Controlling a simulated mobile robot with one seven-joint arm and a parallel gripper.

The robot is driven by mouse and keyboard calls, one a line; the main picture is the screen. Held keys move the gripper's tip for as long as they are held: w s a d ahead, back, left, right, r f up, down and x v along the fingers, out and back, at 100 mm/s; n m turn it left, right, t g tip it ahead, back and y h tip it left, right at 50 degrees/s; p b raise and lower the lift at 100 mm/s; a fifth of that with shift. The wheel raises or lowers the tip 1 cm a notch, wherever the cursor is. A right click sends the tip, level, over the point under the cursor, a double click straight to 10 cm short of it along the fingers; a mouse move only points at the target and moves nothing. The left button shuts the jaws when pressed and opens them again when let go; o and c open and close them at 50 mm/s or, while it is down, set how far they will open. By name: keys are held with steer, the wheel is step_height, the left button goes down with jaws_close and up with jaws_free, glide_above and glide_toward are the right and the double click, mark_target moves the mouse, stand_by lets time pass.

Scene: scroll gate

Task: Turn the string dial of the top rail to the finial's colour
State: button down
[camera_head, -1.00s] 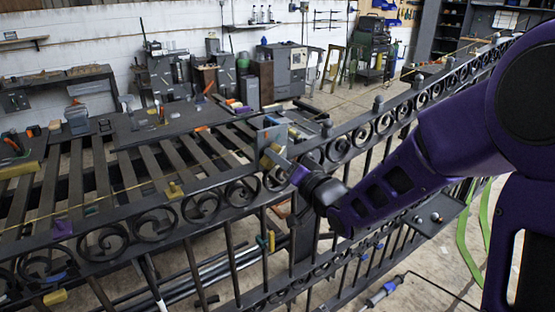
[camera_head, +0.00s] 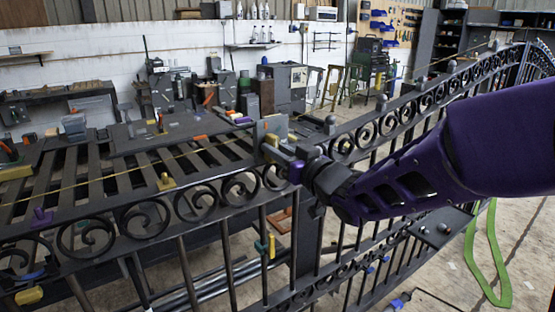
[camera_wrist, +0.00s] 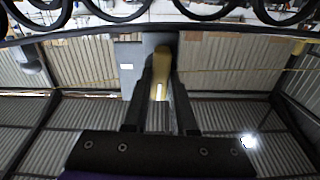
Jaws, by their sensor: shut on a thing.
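My gripper (camera_head: 284,158) is at the top rail (camera_head: 130,233) of the dark iron gate, beside a grey plate (camera_head: 272,128). It is shut on a yellow dial-like piece (camera_wrist: 160,62), which shows between the two dark fingers in the wrist view. In the head view the fingers and wrist partly hide this piece, so its markings cannot be read. A thin yellow string (camera_head: 110,176) runs along the rail. Grey finials stand on the rail to the right, one of them close to my wrist (camera_head: 330,124).
Yellow (camera_head: 166,181) and purple (camera_head: 41,217) pieces sit along the rail at left. A slatted bench (camera_head: 85,165) lies behind the gate. Dark scrollwork (camera_wrist: 210,10) crosses the top of the wrist view.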

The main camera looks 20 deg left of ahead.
steer(key=shift+n+b, duration=0.3)
steer(key=shift+n, duration=0.3)
steer(key=c, duration=0.7)
jaws_free()
steer(key=shift+s+d, duration=0.1)
steer(key=shift+s, duration=0.05)
